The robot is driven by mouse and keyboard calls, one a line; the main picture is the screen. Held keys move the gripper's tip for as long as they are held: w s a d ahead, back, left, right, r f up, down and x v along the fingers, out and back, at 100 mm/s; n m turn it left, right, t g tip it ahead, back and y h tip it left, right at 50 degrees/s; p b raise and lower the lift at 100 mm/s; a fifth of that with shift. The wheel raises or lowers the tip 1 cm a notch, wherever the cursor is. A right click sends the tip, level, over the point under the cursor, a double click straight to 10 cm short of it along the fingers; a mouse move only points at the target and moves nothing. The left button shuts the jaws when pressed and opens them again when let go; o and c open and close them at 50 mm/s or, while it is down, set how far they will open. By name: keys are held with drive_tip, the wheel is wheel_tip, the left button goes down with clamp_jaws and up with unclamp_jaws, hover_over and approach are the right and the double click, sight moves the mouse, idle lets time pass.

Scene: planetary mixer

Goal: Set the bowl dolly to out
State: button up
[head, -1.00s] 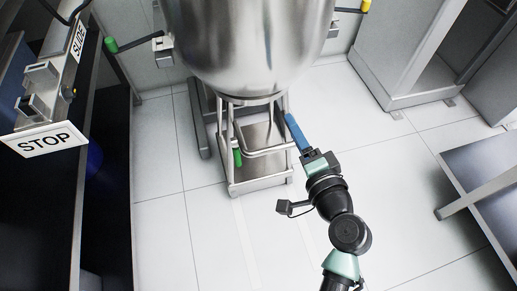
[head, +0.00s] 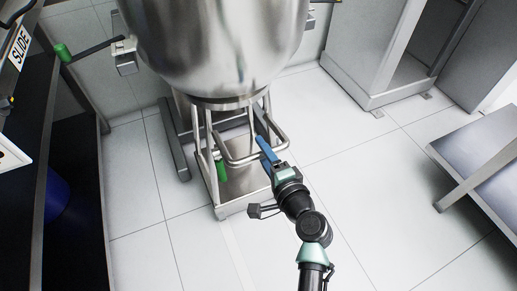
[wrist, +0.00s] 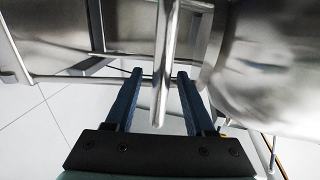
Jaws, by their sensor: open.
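The steel bowl (head: 215,50) hangs above a low metal bowl dolly (head: 234,209) in the head view. A bent tubular handle (head: 283,138) sticks out from the dolly frame below the bowl. My gripper (head: 261,140) has blue fingers and is at the right part of this handle. In the wrist view my gripper (wrist: 160,74) is open, with a steel bar (wrist: 163,60) seen between its two fingers. I cannot tell whether either finger touches the bar. The bowl's underside hides the dolly's rear.
Another green-handled lever (head: 64,52) is at upper left. A dark shelf unit (head: 75,130) stands left, a steel table (head: 480,165) right.

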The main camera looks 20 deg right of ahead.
drive_tip(key=shift+b+x, duration=0.3)
drive_tip(key=shift+x, duration=1.1)
clamp_jaws()
idle(0.4)
